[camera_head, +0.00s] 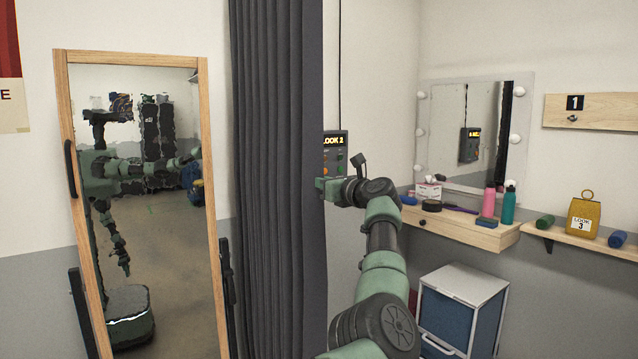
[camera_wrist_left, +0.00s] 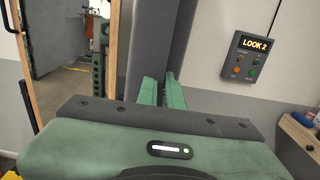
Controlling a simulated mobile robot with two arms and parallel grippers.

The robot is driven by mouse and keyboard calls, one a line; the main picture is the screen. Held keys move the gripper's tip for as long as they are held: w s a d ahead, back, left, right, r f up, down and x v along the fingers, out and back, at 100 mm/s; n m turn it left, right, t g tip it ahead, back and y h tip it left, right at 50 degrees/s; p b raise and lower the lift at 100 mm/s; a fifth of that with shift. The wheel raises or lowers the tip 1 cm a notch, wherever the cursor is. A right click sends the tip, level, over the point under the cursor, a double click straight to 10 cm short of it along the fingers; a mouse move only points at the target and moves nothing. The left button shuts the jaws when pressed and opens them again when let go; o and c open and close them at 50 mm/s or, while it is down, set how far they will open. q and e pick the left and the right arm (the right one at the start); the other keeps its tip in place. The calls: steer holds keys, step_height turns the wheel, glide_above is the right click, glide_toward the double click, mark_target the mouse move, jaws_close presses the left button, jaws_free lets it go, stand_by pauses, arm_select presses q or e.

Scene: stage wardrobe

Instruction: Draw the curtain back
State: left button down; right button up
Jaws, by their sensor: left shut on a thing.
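The dark grey pleated curtain (camera_head: 276,160) hangs in tall folds right of the mirror, running past the top and bottom of the head view. My left gripper (camera_head: 322,185) is at its right edge, about mid-height in the picture. In the left wrist view the two green fingers (camera_wrist_left: 162,92) are shut on the edge of the curtain (camera_wrist_left: 152,50). The exact pinch of cloth is partly hidden by the fingers. My right gripper is not directly in view.
A wood-framed mirror (camera_head: 62,150) stands left, reflecting me. A LOOK 2 control box (camera_head: 336,148) hangs on a cable close behind my gripper.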

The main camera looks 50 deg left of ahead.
arm_select(q)
steer(key=shift+a+f, duration=0.1)
steer(key=shift+a, duration=0.3)
arm_select(e)
steer(key=shift+a, duration=0.4)
steer(key=shift+d, duration=0.15)
arm_select(q)
steer(key=c, duration=1.6)
jaws_free()
steer(key=shift+o, duration=0.2)
